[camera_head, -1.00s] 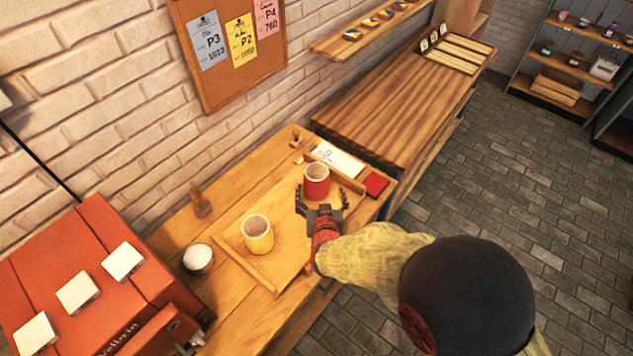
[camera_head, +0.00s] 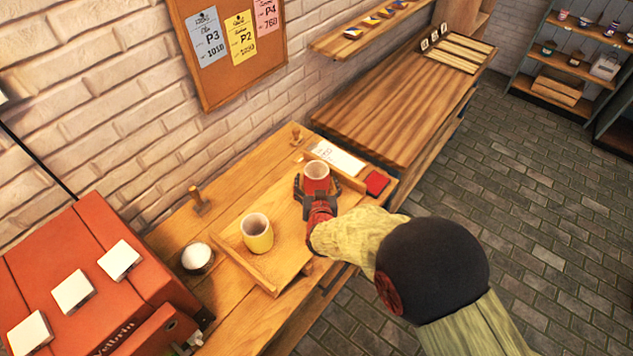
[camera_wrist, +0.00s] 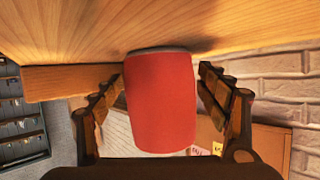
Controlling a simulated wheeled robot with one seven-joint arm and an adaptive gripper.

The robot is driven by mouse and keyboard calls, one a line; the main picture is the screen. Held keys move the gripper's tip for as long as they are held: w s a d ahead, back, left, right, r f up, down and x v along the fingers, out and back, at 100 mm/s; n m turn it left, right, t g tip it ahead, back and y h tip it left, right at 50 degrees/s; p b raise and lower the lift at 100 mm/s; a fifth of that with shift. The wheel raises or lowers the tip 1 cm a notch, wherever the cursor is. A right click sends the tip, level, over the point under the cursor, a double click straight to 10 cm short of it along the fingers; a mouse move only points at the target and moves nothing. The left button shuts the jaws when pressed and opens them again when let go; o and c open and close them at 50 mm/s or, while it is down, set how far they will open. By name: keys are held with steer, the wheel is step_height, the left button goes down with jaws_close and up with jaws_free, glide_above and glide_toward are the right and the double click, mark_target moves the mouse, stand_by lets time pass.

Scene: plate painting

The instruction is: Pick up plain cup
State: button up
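A red cup (camera_head: 316,184) with a pale rim stands upright on the wooden worktable in the head view. It looks plain red, with no pattern, in the wrist view (camera_wrist: 160,105), which shows the scene upside down. My gripper (camera_head: 315,190) is at the red cup, with one finger on each side of it. In the wrist view the fingers (camera_wrist: 160,95) are spread, with narrow gaps between them and the cup. A yellow cup (camera_head: 257,238) with a pale rim stands to the left on the same table. The task's plain cup is not marked by any label.
A raised wooden strip (camera_head: 243,269) lies left of the yellow cup, and another (camera_head: 340,178) behind the red cup. A white round bowl (camera_head: 197,257) and an orange machine (camera_head: 60,255) stand left.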

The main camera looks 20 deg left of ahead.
steer(key=c, duration=1.2)
steer(key=shift+c, duration=0.2)
steer(key=shift+r, duration=0.2)
